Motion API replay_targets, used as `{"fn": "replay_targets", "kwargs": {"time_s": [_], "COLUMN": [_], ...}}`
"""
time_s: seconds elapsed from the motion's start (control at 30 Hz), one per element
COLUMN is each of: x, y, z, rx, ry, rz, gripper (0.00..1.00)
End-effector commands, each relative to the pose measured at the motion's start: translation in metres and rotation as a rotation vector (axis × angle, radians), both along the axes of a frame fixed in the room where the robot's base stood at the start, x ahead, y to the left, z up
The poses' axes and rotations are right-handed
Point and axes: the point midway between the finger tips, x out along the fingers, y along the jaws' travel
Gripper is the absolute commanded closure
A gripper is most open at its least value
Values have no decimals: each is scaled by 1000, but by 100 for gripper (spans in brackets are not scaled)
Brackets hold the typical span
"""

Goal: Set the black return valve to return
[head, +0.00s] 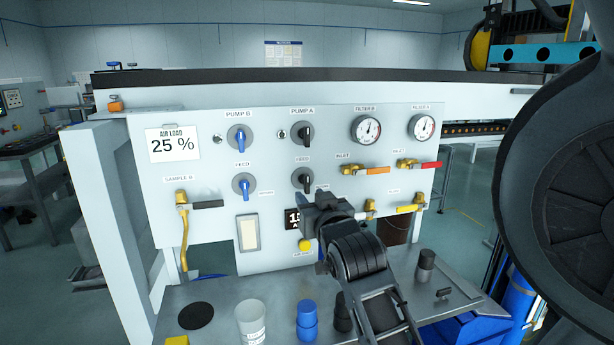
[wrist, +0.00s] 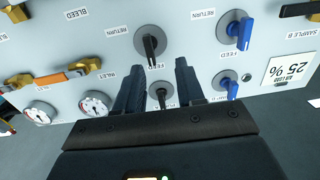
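The black return valve (head: 303,181) is the lower black knob on the white panel, below the PUMP A knob. It has a FEED label (head: 302,160) above it and a RETURN label (head: 322,187) at its lower right. In the upside-down wrist view the valve (wrist: 151,44) has its black handle pointing roughly down toward the FEED label. My gripper (head: 318,205) is just below and right of the valve in the head view. In the wrist view its two fingers (wrist: 160,68) are apart with nothing between them, short of the valve. Contact is not visible.
The PUMP A knob (head: 303,135) is above. A blue feed knob (head: 243,186) is to the left. Yellow-bodied taps with orange (head: 376,170) and red (head: 432,165) handles are right. A bench below carries a white cup (head: 250,322) and a blue bottle (head: 307,318).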

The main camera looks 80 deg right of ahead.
Motion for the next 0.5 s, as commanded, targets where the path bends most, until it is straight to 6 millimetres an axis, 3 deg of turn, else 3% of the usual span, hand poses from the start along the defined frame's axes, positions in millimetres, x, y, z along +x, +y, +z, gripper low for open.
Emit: {"fn": "replay_targets", "kwargs": {"time_s": [0.17,0.5], "x": [-6,16], "y": [-19,-62], "z": [12,13], "rx": [-3,-3], "ry": [-9,-10], "rz": [-37,-36], "gripper": [62,62]}}
